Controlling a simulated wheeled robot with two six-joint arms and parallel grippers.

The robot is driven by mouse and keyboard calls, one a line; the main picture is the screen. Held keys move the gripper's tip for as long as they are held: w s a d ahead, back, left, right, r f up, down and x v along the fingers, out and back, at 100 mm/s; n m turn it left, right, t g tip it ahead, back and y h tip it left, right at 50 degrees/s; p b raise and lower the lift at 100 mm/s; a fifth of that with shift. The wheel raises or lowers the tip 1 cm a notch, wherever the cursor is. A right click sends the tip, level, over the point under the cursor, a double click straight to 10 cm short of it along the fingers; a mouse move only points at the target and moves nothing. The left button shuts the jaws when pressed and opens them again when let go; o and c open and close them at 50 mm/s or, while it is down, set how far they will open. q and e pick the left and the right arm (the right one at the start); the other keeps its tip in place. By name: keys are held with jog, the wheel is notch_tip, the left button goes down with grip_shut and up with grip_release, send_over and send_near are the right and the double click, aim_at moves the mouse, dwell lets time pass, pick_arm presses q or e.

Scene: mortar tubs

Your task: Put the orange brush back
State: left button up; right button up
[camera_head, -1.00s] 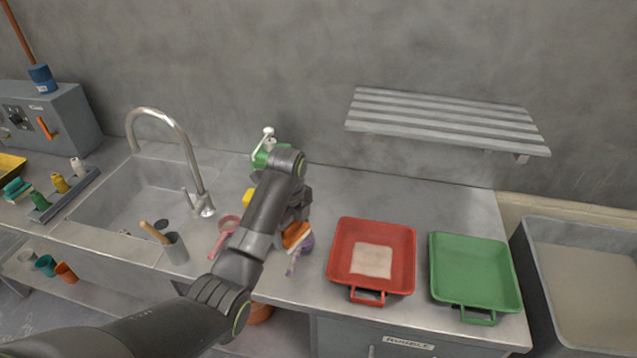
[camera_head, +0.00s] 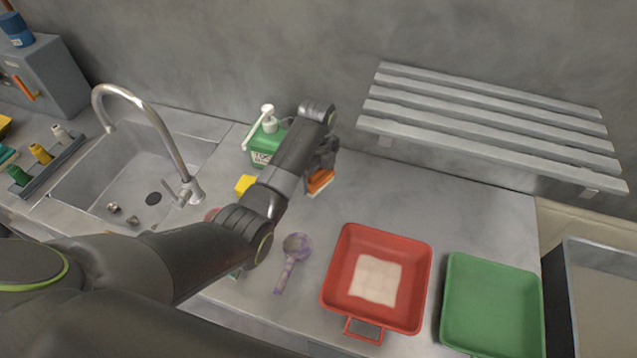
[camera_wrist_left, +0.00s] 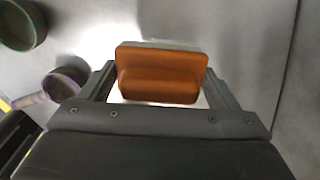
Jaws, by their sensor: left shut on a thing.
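The orange brush (camera_head: 320,182) is in my left gripper (camera_head: 322,168), which reaches over the worktop between the green bottle and the red tray. The wrist view shows the orange brush (camera_wrist_left: 160,72) squarely between the two fingers of my left gripper (camera_wrist_left: 158,84), with a pale edge behind its orange body. I cannot tell how high it is above the worktop. My left arm covers part of the counter's front. My right gripper is not in view.
A purple ladle (camera_head: 297,246) lies left of the red tray (camera_head: 343,243); a green tray (camera_head: 462,262) is further right. A green pump bottle (camera_head: 264,146) and a yellow block (camera_head: 245,185) stand left. A slatted shelf (camera_head: 490,118) overhangs the back right. Bare worktop lies beneath it.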

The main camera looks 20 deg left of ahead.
aim_at(318, 186)
pick_arm(q)
jog(key=shift+f, duration=0.8)
jog(key=shift+w+f, duration=0.15)
jog(key=shift+f, duration=1.8)
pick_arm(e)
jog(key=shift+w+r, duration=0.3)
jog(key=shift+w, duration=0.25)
pick_arm(q)
jog(key=shift+f, duration=0.1)
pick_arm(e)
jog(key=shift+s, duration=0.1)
pick_arm(q)
jog(key=o, duration=0.9)
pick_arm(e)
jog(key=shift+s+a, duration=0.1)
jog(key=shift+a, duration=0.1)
